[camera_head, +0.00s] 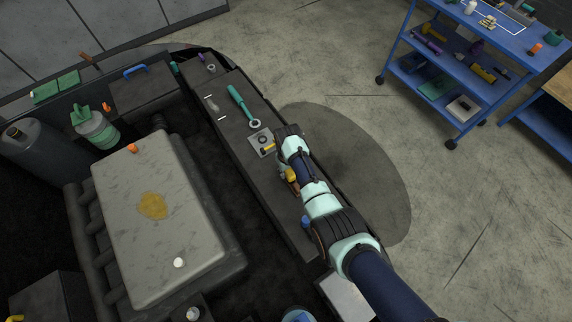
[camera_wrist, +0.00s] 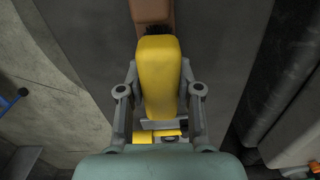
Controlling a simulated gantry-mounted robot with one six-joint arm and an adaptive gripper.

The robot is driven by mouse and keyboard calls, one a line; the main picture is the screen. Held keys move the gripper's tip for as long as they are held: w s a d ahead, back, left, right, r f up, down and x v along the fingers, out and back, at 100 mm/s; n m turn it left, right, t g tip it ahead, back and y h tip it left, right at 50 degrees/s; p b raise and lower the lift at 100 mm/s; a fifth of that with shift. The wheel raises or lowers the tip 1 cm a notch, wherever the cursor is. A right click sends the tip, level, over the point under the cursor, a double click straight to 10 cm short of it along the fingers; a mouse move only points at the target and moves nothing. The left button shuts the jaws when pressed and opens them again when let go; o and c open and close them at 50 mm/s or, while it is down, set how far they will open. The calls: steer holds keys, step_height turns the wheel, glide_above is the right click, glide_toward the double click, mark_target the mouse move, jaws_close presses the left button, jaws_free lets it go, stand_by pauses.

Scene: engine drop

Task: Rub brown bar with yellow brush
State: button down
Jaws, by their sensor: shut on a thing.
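The yellow brush (camera_wrist: 160,80) is between the two fingers of my gripper (camera_wrist: 160,105) in the wrist view, and the gripper is shut on it. Its dark bristles (camera_wrist: 156,29) point to the top of the picture. The brown bar (camera_wrist: 152,10) shows at the top edge, just beyond the bristles and partly cut off. The bristles meet or overlap the bar's near edge; I cannot tell if they touch. In the head view my arm covers most of the gripper, and a bit of yellow (camera_head: 292,174) shows beside it over the dark ledge.
A teal ratchet (camera_head: 243,104) and a small square plate with a ring (camera_head: 262,140) lie on the ledge (camera_head: 232,143). The large grey engine cover (camera_head: 158,210) is to the left. A blue tool cart (camera_head: 455,65) stands at the upper right, with open floor between.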

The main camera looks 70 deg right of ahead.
steer(key=shift+s+a+f, duration=0.1)
steer(key=shift+s+a, duration=0.15)
steer(key=shift+s, duration=0.1)
steer(key=shift+w+f, duration=0.1)
steer(key=shift+w+d+b, duration=0.2)
steer(key=shift+b, duration=0.35)
steer(key=shift+w+d+b, duration=0.2)
steer(key=shift+w+b, duration=0.1)
steer(key=shift+b, duration=0.05)
steer(key=shift+w+d+r, duration=0.1)
steer(key=shift+w+r, duration=0.05)
steer(key=shift+r, duration=0.05)
steer(key=shift+w+d+f+b, duration=0.15)
steer(key=shift+w+d+b, duration=0.25)
steer(key=shift+b, duration=0.45)
steer(key=shift+w, duration=0.25)
steer(key=shift+r, duration=0.3)
steer(key=shift+f+b, duration=0.3)
steer(key=shift+b, duration=0.05)
